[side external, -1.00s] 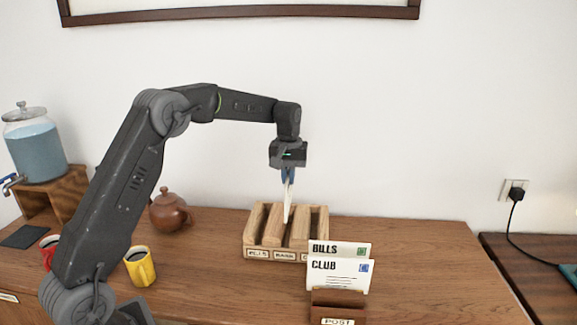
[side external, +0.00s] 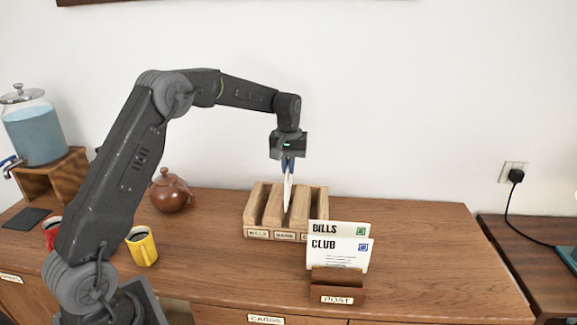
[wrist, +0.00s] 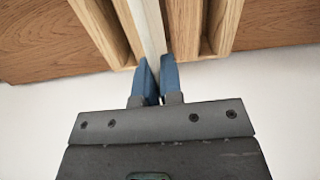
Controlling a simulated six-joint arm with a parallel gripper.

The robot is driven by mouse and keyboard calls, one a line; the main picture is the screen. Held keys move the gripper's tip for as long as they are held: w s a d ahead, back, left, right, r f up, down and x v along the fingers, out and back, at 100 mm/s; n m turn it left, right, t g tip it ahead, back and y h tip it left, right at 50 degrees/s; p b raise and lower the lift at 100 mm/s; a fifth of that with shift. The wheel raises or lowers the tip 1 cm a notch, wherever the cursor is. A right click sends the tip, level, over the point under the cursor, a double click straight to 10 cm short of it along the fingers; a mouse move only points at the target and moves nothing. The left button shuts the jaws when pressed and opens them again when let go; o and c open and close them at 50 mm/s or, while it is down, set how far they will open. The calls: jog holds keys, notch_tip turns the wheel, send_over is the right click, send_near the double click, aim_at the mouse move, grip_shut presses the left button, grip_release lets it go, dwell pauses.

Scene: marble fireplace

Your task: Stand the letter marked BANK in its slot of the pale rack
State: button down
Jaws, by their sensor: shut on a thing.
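The pale wooden rack (side external: 249,218) stands on the sideboard, with labelled slots side by side; the left label reads BILLS and the middle one looks like BANK. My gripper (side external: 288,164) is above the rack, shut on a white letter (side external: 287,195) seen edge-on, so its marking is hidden. The letter's lower part is at the middle slot, close to upright. In the wrist view my gripper (wrist: 158,80) pinches the letter (wrist: 150,25), which runs between the rack's wooden dividers (wrist: 184,25). How deep it sits I cannot tell.
A brown POST holder (side external: 337,285) with the BILLS letter (side external: 340,229) and CLUB letter (side external: 338,252) stands in front of the rack's right end. A yellow mug (side external: 141,247), red mug (side external: 52,233) and brown teapot (side external: 171,192) are at left.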

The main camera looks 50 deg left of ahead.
jog(key=shift+f, duration=0.4)
jog(key=shift+f, duration=0.35)
jog(key=shift+f, duration=0.4)
jog(key=shift+f, duration=0.75)
jog(key=shift+f, duration=0.8)
jog(key=shift+f, duration=1.05)
jog(key=c, duration=1.2)
grip_release()
